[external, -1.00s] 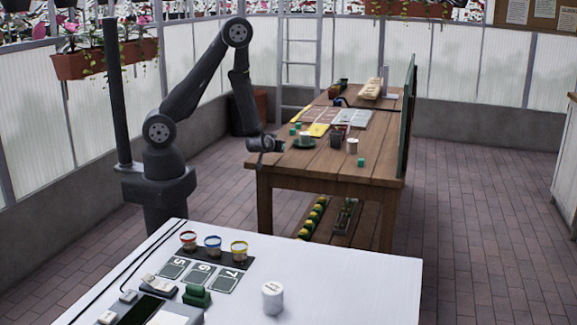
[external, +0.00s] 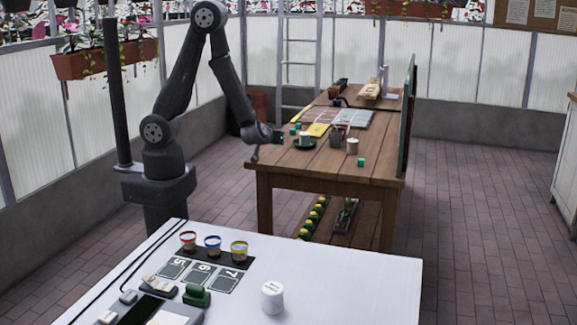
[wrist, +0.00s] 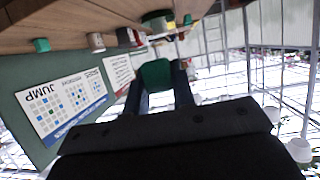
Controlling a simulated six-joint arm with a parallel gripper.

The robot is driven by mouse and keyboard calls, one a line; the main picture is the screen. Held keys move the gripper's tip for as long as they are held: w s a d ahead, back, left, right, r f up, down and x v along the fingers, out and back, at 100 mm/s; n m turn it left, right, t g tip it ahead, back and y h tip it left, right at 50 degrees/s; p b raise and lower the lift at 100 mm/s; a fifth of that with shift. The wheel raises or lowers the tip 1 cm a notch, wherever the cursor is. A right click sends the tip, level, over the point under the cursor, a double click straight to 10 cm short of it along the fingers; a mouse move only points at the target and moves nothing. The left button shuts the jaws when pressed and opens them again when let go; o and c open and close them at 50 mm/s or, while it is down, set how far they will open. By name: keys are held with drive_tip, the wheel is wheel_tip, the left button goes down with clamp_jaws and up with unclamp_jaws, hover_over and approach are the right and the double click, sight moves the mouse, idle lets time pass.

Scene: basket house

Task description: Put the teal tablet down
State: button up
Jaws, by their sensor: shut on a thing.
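My gripper (external: 277,137) is at the near left corner of the wooden table, beside the green saucer, at about tabletop height. In the wrist view my gripper (wrist: 160,80) is shut on the teal tablet (wrist: 155,74), which shows as a dark teal block between the two fingers. In the external view the held tablet is too small to make out clearly. Another small teal block (external: 361,162) sits on the table at the near right and also shows in the wrist view (wrist: 41,45). One more teal block (external: 298,126) lies past the saucer.
A green board (external: 407,115) edges the right side. The table's near middle is clear.

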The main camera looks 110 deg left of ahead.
drive_tip(key=w+d+m+t+h, duration=0.1)
drive_tip(key=w+d+m+t, duration=0.2)
drive_tip(key=d, duration=0.6)
drive_tip(key=w+d+m+t, duration=0.1)
drive_tip(key=w+d+t, duration=0.1)
drive_tip(key=w+d, duration=0.6)
drive_tip(key=s+d+m+t+h, duration=0.3)
drive_tip(key=d+m+t, duration=0.15)
drive_tip(key=d, duration=1.75)
drive_tip(key=s+d+m+t+h, duration=0.1)
drive_tip(key=s+d+m+h, duration=0.1)
drive_tip(key=s+d, duration=0.5)
drive_tip(key=s+d+m+t+h, duration=0.1)
drive_tip(key=s+d+m+h, duration=0.2)
drive_tip(key=d, duration=0.8)
drive_tip(key=s+d+m+t+h, duration=0.1)
drive_tip(key=s+d+m+h, duration=0.1)
drive_tip(key=s+d, duration=0.55)
drive_tip(key=s+d+m+h, duration=0.2)
drive_tip(key=s+d, duration=0.2)
drive_tip(key=s, duration=0.6)
hover_over(159, 263)
wheel_tip(159, 263, down, 7)
drive_tip(key=shift+r, duration=0.1)
drive_tip(key=shift+f, duration=2)
drive_tip(key=shift+f, duration=0.1)
